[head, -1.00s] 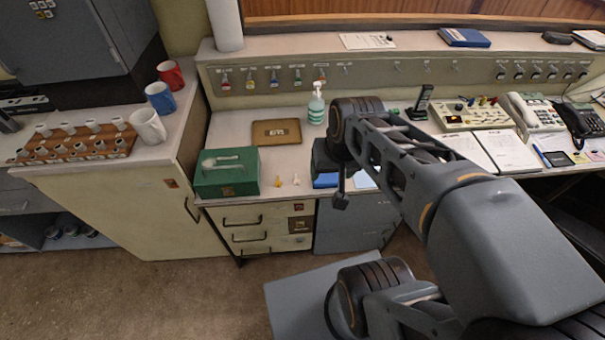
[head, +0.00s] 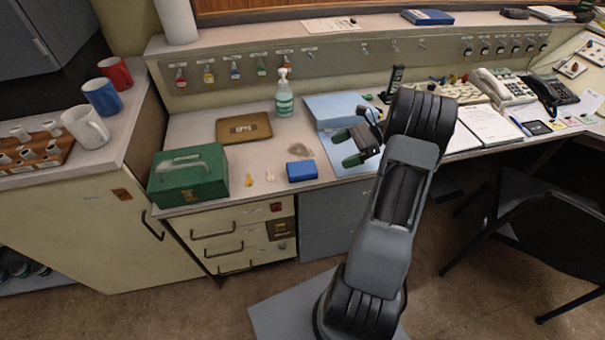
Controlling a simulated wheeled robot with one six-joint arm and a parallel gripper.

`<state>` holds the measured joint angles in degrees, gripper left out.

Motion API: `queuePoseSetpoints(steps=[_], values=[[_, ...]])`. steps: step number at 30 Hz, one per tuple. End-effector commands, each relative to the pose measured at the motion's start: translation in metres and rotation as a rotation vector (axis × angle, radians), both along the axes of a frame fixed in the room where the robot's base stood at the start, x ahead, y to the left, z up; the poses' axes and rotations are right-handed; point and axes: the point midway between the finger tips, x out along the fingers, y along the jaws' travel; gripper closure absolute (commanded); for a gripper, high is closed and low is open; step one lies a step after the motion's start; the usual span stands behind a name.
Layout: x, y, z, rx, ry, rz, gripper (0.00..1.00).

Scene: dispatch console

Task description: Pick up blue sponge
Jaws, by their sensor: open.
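The blue sponge (head: 301,171) is a small bright blue block lying on the desk near its front edge. My gripper (head: 346,150) is open and empty, to the right of the sponge and apart from it. Its dark fingers have green tips and point left over the desk. The whole sponge is in plain view.
A green box (head: 188,177) stands left of the sponge, with small yellow and white pieces between. An office chair (head: 555,225) stands at right.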

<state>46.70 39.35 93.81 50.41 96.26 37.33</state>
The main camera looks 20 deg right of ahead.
Motion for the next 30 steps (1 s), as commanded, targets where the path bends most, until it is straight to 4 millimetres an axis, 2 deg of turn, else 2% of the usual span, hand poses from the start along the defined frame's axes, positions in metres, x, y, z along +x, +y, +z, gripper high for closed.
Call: queuePoseSetpoints(steps=[9, 13, 23, 30], values=[[0.011, 0.049, -0.023, 0.009, 0.004, -0.004, 0.02], [0.014, 0.061, -0.028, 0.008, 0.004, -0.005, 0.02], [0.018, 0.075, -0.033, 0.007, 0.003, -0.004, 0.02], [0.024, 0.104, -0.042, 0.007, 0.003, -0.002, 0.02]])
